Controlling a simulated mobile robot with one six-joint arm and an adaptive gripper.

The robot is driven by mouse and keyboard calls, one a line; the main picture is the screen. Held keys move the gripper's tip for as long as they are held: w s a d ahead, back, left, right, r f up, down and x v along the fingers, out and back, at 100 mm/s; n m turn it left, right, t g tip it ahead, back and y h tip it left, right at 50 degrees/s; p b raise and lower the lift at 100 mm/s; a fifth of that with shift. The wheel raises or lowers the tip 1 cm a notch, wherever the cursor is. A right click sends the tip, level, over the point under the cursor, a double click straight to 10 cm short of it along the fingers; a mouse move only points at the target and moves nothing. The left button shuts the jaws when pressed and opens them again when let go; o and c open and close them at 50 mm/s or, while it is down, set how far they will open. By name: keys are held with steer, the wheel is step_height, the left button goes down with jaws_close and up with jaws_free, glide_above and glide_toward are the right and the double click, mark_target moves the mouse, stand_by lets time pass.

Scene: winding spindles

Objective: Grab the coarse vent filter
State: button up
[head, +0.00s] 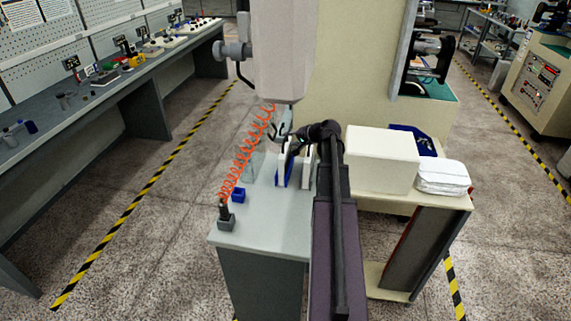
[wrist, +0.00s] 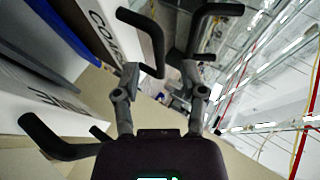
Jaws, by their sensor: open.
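In the wrist view, a white block lettered "COA…" (wrist: 97,28), apparently the coarse vent filter, stands at the upper left, partly cut off by the frame. A second white block (wrist: 40,96) with hard-to-read black lettering is below it, with a dark bent handle (wrist: 62,148) at lower left. My gripper (wrist: 160,82) is open, its two fingers apart and nothing clearly held between them. The dark curved parts near the fingers are hard to separate from handles. In the head view, upright white panels (head: 283,166) stand just left of my gripper (head: 318,134), whose fingers are unclear.
A white box (head: 382,160) and a folded white stack (head: 443,177) stand to the right. The bench's front is largely clear.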

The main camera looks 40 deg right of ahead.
steer(key=shift+w+a+f, duration=0.15)
steer(key=shift+w+f, duration=0.2)
steer(key=shift+w, duration=0.25)
steer(key=shift+c, duration=0.2)
jaws_close()
